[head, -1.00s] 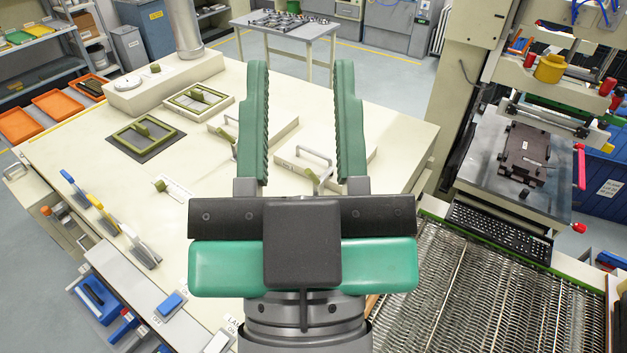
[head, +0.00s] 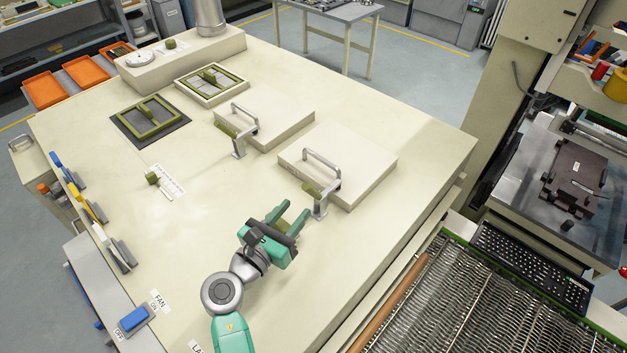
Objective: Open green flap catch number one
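Two cream flaps with grey bar handles lie on the bench, a nearer flap (head: 355,165) and a farther flap (head: 280,118). At the front left corner of the nearer flap is a green catch (head: 312,190) beside a grey upright bracket (head: 320,207). A second green catch (head: 226,129) sits at the farther flap, beside a similar bracket (head: 239,147). I cannot read which catch is number one. My gripper (head: 295,208) is open and empty, with its fingers pointing toward the nearer catch. A small gap shows between the fingertips and that catch.
Two green frames (head: 148,117) (head: 212,84) and a small green lever (head: 153,178) with a scale are farther left. Several coloured-handled tools (head: 75,187) line the left edge. A wire-mesh conveyor (head: 460,305) and a keyboard (head: 530,265) are at right. Bare bench surrounds my gripper.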

